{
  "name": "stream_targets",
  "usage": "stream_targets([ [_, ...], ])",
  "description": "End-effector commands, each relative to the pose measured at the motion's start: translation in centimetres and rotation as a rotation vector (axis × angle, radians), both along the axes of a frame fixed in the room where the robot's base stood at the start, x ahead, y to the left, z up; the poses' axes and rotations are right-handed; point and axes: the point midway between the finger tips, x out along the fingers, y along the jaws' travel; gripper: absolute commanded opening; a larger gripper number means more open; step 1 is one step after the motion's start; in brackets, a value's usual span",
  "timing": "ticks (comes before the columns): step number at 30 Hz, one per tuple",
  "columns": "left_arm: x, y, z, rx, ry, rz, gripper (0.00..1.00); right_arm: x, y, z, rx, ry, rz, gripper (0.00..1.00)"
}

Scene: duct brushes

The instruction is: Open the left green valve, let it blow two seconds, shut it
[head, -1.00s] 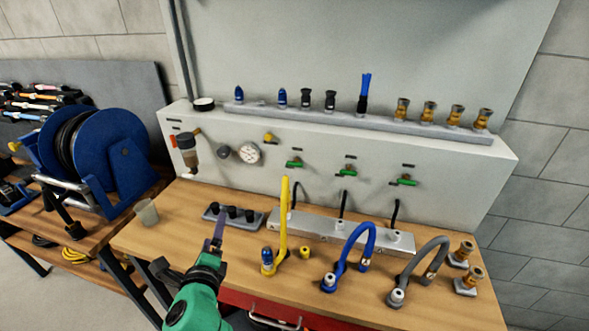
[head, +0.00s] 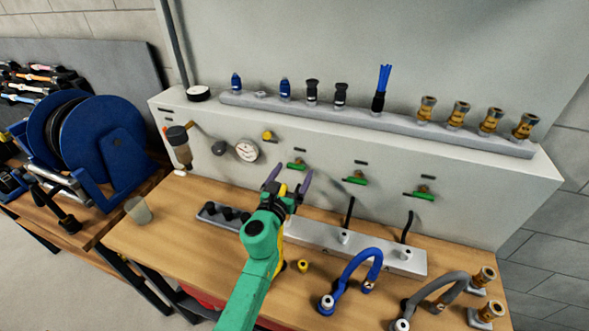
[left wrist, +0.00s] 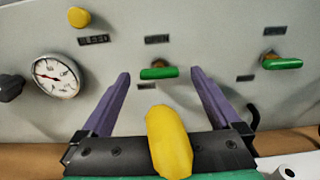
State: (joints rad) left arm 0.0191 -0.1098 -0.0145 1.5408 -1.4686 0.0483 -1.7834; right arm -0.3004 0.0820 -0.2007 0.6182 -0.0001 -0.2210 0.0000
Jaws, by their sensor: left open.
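The left green valve (head: 296,164) is on the pale panel, its handle lying roughly level. It also shows in the left wrist view (left wrist: 158,72), ahead of and between my fingertips. My left gripper (head: 288,178) is open, its two purple fingers pointing at the panel just below and around the valve, apart from the handle. My right gripper is not in view.
Two more green valves, the middle one (head: 356,178) and the right one (head: 420,195), sit to the right. A gauge (head: 246,150) and a yellow knob (head: 268,135) are to the left. A blue hose (head: 360,268) and a grey hose (head: 445,290) arch over the bench.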

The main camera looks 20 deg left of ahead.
Motion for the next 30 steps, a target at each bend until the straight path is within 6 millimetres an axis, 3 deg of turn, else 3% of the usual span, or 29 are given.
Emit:
stream_targets([
  [4,1.5,-0.1,-0.1,-0.001,0.001,0.001,0.97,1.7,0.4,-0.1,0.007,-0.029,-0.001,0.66],
  [11,1.6,-0.1,-0.1,-0.001,0.001,0.001,0.97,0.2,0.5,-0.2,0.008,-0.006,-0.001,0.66],
  [18,1.5,-0.1,-0.1,-0.001,0.001,0.001,0.12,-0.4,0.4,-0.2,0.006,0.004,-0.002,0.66],
  [30,1.5,-0.1,-0.1,-0.063,0.005,-0.001,0.12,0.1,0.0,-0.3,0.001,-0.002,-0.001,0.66],
])
